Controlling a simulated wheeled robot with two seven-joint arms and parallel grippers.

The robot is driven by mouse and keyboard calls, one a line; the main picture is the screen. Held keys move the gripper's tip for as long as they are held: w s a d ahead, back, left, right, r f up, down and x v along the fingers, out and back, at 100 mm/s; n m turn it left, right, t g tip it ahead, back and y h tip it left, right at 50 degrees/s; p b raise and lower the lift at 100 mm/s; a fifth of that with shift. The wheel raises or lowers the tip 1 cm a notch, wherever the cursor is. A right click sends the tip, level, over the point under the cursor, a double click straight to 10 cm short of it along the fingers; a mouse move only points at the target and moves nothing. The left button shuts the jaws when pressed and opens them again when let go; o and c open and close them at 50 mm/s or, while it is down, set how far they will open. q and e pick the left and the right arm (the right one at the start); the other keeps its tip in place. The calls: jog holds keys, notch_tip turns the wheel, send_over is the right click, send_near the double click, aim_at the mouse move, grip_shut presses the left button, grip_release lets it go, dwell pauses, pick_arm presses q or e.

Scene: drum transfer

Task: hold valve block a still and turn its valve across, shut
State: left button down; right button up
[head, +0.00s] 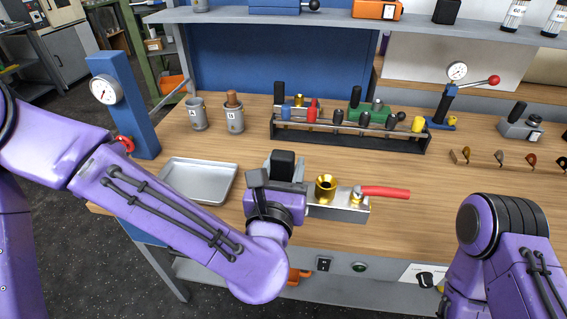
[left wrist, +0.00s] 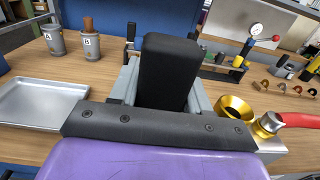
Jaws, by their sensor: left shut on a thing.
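The valve block (head: 338,211) is a grey metal block on the front of the wooden bench, with a brass funnel (head: 326,188) on top. Its red valve lever (head: 385,192) points right, roughly along the block's length. The funnel (left wrist: 235,108) and lever (left wrist: 299,120) also show at the right of the left wrist view. My left gripper (head: 284,170) is shut on the block's upright black grip (left wrist: 168,70), at the block's left end. My wrist hides part of the block; no letter on it is readable. My right gripper is out of view.
A silver tray (head: 199,197) lies left of the block. Behind stand two labelled grey cups (head: 198,114) (head: 234,117), a blue gauge post (head: 123,105) and a dark rack (head: 350,139) of coloured tools. A lever gauge press (head: 441,105) stands back right.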

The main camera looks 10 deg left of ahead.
pick_arm(q)
jog(key=shift+s+r, duration=0.15)
jog(key=shift+r, duration=0.05)
jog(key=shift+f, duration=0.1)
jog(key=shift+w+a+f+b, duration=0.3)
jog(key=shift+w+f+b, duration=1.65)
jog(key=shift+w, duration=0.3)
jog(key=shift+w+a+f+b, duration=0.35)
jog(key=shift+w+f+b, duration=1.35)
jog(key=shift+w+f, duration=0.5)
jog(key=shift+w+a+f+b, duration=0.3)
jog(key=shift+w+f+b, duration=1.6)
jog(key=shift+w, duration=0.6)
jog(key=shift+f+b, duration=0.4)
jog(key=shift+b, duration=0.05)
jog(key=shift+s+f, duration=0.1)
jog(key=shift+f, duration=0.1)
